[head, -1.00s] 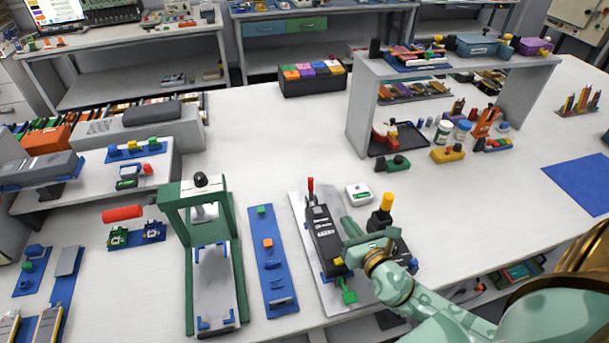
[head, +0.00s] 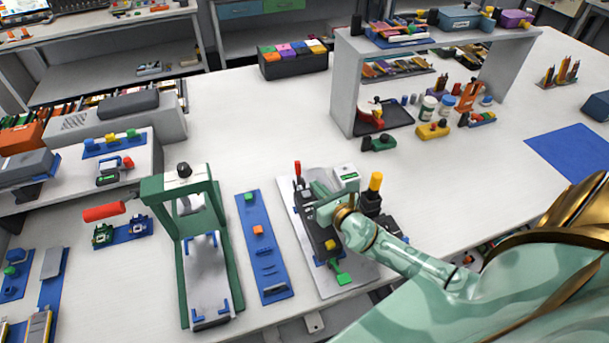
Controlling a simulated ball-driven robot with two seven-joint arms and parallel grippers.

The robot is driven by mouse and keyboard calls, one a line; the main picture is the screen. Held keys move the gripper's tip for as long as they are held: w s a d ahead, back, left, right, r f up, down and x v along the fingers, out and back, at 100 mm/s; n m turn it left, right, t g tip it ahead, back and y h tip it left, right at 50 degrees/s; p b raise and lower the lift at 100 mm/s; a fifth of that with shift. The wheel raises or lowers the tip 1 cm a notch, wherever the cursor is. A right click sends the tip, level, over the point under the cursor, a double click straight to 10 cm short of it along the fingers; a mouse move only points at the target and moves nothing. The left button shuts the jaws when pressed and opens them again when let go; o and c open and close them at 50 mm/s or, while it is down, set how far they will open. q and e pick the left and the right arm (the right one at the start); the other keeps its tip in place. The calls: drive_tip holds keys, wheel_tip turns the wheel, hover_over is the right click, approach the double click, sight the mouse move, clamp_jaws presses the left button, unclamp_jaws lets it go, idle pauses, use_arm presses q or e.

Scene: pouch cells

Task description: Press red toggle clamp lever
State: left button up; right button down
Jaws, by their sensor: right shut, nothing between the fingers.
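The red lever (head: 297,168) stands upright at the far end of a black clamp fixture (head: 327,235) on a grey plate (head: 351,281). My right gripper (head: 314,203) is shut and empty. It is over the far half of the fixture, just nearer and to the right of the lever, and hides part of the fixture body. I cannot tell whether its fingertips touch the fixture; they look apart from the lever's red tip. My left gripper is not in view.
A small white box with a green display (head: 346,176) and a yellow-topped black post (head: 374,190) stand close right of my gripper. A blue strip with small blocks (head: 270,269) and a green press frame (head: 154,191) are to the left.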

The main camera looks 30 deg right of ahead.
sight(299, 169)
drive_tip(key=w, duration=0.2)
drive_tip(key=w+f+b, duration=0.1)
drive_tip(key=w, duration=0.4)
drive_tip(key=shift+d+f, duration=0.15)
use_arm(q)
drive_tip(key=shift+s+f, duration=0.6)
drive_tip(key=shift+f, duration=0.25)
